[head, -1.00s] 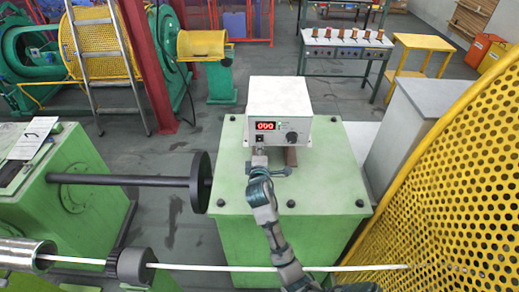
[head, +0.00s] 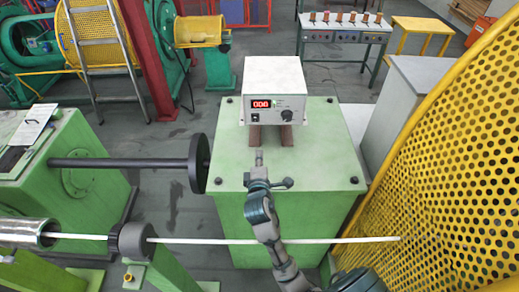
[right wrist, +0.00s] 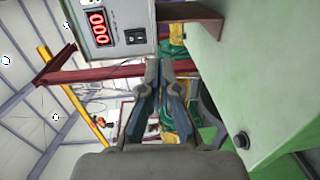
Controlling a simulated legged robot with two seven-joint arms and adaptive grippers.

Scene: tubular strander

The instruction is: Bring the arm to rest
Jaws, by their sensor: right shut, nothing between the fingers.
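My right arm reaches up from the bottom of the head view. Its gripper (head: 258,160) is over the front part of the green cabinet top, in front of the white control box (head: 272,88) and apart from it. In the right wrist view the gripper's two fingers (right wrist: 159,68) are together at the tips with nothing between them. The box has a lit red display and a dark knob. Its display also shows at the top left of the right wrist view (right wrist: 98,27). My left gripper is not in the head view.
The green cabinet (head: 330,165) bears the box on brown supports. A pale rod (head: 200,241) crosses behind or under my arm. A yellow perforated guard (head: 440,160) stands close on the right. A black disc (head: 198,163) on a shaft is at the left.

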